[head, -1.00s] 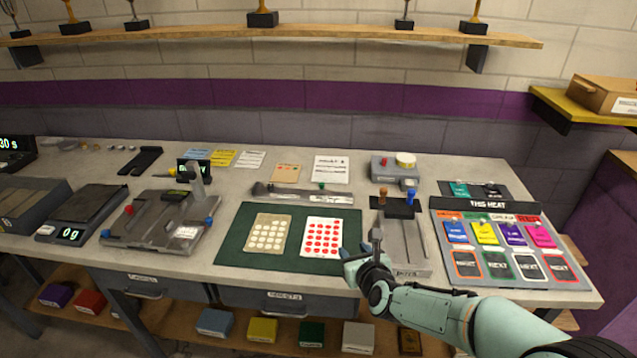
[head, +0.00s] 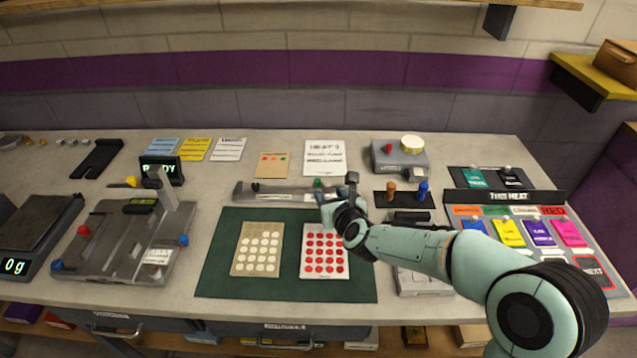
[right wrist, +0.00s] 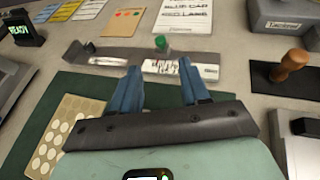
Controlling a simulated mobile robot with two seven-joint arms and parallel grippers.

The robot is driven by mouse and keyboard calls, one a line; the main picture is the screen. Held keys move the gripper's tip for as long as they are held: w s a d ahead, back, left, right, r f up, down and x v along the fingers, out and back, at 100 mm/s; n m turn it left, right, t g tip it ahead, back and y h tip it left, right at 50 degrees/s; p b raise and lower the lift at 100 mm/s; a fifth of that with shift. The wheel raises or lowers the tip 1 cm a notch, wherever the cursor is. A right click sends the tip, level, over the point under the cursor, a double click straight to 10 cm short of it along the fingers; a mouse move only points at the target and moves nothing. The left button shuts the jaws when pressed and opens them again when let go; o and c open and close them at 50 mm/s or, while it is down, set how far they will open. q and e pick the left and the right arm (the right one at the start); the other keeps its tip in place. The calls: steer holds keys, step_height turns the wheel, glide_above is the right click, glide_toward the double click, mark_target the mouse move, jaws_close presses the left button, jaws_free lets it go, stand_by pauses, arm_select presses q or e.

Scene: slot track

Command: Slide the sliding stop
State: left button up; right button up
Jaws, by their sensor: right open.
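A long grey slotted track (head: 275,197) lies behind the green mat; it also shows in the right wrist view (right wrist: 120,62). A small green knob (head: 318,183), which looks like the sliding stop's handle, stands upright on the track, right of its middle. In the right wrist view the green knob (right wrist: 162,43) is beyond the fingertips, roughly between them. My right gripper (head: 335,198) is open and empty, just in front of the track's right part; its two blue fingers (right wrist: 159,72) are apart. My left gripper is not in view.
The green mat (head: 218,270) bears a beige dot card and a red dot card. Right of the track stand a brown-handled stamp (head: 391,190) and a blue one (head: 422,190). A grey box (head: 398,157) is behind them. A grey fixture (head: 120,245) is at left.

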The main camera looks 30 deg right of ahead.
mark_target(319, 182)
steer(key=p+x, duration=0.1)
steer(key=x, duration=1)
steer(key=shift+w+d+p, duration=0.1)
steer(key=shift+p, duration=0.3)
jaws_close()
